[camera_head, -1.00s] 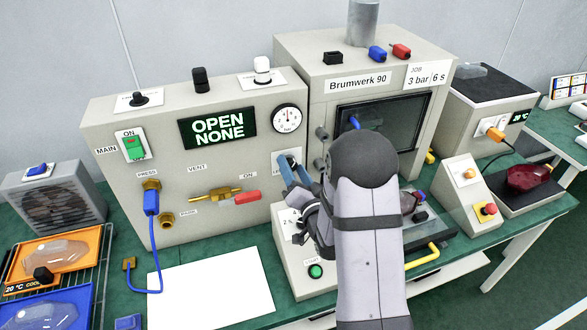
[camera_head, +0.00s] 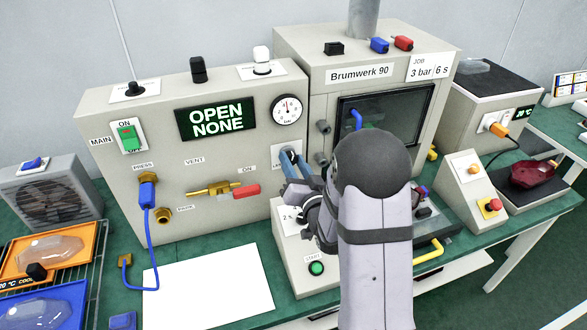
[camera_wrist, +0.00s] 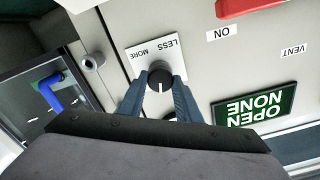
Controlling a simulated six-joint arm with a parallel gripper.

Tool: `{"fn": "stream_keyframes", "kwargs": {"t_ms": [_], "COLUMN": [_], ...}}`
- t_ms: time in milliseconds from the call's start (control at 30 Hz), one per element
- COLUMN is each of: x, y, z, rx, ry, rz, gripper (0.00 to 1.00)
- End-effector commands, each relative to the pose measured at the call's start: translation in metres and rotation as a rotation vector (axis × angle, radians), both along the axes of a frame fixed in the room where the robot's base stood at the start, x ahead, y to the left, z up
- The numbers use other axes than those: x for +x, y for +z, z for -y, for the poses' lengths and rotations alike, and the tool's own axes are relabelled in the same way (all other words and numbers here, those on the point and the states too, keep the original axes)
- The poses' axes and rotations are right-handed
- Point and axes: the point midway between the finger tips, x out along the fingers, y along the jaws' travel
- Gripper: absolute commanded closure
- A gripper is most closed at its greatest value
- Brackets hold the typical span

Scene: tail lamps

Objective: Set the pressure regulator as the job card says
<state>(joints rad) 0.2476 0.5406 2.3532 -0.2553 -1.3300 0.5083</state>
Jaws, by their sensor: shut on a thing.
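The regulator knob (camera_wrist: 160,76) is black and round with a pale pointer line, on a white LESS/MORE plate (camera_wrist: 140,53). My gripper (camera_wrist: 160,84) is shut on the knob, one blue finger on each side. In the head view my gripper (camera_head: 291,164) reaches the front panel below the round pressure gauge (camera_head: 287,109), and my arm and fingers mostly hide the knob. The gauge's thin needle stands near upright; its figures are too small to read. The display (camera_head: 217,118) reads OPEN NONE.
Left of my gripper are a red-handled vent valve (camera_head: 245,191) and a blue hose plug (camera_head: 148,193) on the PRESS port. A green start button (camera_head: 316,268) sits below my gripper. A white sheet (camera_head: 208,286) lies on the bench. The Brumwerk machine's window (camera_head: 395,105) is at right.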

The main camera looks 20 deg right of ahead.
Motion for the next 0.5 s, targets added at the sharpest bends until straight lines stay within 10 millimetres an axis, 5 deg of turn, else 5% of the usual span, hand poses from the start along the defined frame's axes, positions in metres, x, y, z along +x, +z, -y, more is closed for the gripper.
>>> {"fn": "stream_keyframes", "kwargs": {"t_ms": [500], "x": [0.0001], "y": [-0.0036], "z": [-0.0016], "rx": [-0.486], "ry": [-0.001], "rz": [0.006], "gripper": [0.92]}}
